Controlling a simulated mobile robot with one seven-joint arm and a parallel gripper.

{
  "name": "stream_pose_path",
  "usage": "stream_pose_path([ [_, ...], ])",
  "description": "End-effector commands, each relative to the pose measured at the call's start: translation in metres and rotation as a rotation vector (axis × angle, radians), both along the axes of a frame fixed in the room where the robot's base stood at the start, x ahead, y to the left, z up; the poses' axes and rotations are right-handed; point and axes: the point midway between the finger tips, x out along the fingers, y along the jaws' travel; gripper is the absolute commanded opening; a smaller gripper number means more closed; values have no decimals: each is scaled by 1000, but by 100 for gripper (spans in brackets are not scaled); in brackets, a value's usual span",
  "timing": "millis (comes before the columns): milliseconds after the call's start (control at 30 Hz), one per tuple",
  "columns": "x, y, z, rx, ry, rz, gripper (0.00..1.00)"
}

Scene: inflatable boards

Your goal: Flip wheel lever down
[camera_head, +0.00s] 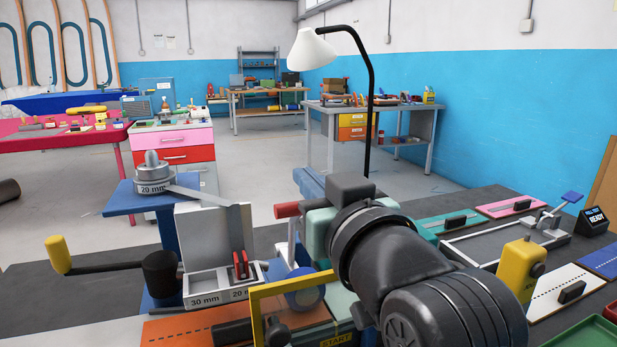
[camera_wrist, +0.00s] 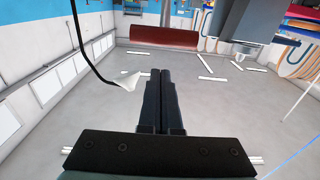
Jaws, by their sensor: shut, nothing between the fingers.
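A lever with a red cylindrical handle (camera_head: 287,210) on a pale upright stem stands at the workbench, just left of my arm in the head view. The same red handle appears to be the red bar (camera_wrist: 164,37) in the wrist view, lying crosswise beyond my fingertips with a visible gap. My gripper (camera_wrist: 161,72) is shut, with its two dark fingers together and nothing between them.
A yellow frame (camera_head: 262,318) stands in front of the lever. A crank with a yellow knob (camera_head: 58,254) and a grey block with 30 mm and 20 mm labels (camera_head: 204,300) are at left.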

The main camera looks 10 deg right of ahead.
Motion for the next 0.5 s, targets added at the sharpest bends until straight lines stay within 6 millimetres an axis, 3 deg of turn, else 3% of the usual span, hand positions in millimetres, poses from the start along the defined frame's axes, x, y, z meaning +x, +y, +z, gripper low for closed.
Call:
stream_pose_path([
  [200,-48,-10,-1,1,-4,-3,0],
  [500,-77,-16,-2,-1,-5,-1,0],
])
